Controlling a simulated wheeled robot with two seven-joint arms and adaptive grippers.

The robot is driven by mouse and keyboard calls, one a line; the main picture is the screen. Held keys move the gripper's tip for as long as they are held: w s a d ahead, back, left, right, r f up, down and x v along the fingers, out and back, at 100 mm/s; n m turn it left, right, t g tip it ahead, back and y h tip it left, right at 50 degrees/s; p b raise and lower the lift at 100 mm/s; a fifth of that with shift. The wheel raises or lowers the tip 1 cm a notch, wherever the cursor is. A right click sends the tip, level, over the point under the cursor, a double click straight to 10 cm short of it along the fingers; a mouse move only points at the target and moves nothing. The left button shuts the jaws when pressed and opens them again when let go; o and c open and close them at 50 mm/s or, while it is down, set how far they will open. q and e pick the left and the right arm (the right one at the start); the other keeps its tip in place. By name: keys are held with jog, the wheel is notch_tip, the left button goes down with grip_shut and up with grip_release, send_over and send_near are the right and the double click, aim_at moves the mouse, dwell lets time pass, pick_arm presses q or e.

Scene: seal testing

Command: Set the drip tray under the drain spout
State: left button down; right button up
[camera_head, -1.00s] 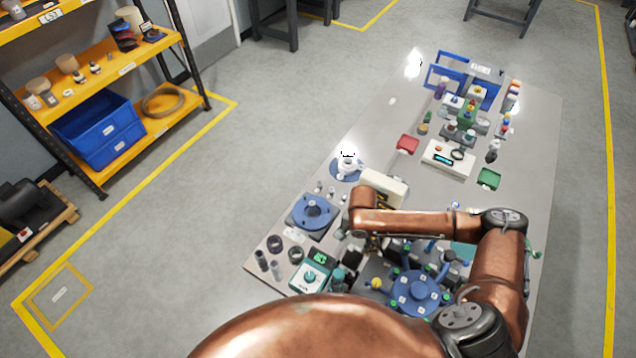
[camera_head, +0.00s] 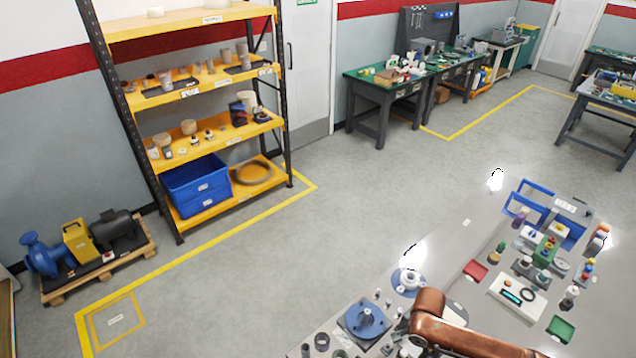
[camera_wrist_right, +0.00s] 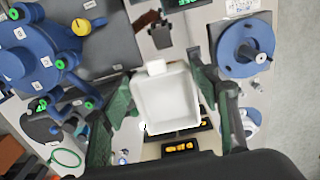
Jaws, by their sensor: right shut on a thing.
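A white, shallow, rectangular drip tray (camera_wrist_right: 168,98) with a small tab lies between the green fingers of my right gripper (camera_wrist_right: 170,100) in the right wrist view. The gripper is shut on it, above the bench. In the head view my copper right arm reaches in at the bottom; its gripper is mostly cut off or hidden there. A round blue valve body (camera_wrist_right: 25,60) with yellow- and green-ended stubs is at the left of the wrist view. I cannot tell which stub, if any, is the drain spout. My left gripper is in neither view.
A blue flange (camera_head: 365,318) stands on the bench's near left, with a white fitting (camera_head: 408,281) behind it. A red tray (camera_head: 475,270), a white instrument (camera_head: 517,296) and a green tray (camera_head: 560,329) are farther right. A yellow shelf rack (camera_head: 215,193) stands across the floor.

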jog(key=s+a+r+n+b, duration=0.2)
jog(key=a+n+b, duration=0.5)
jog(key=b, duration=1.1)
jog(key=n, duration=0.3)
jog(key=shift+s, duration=0.25)
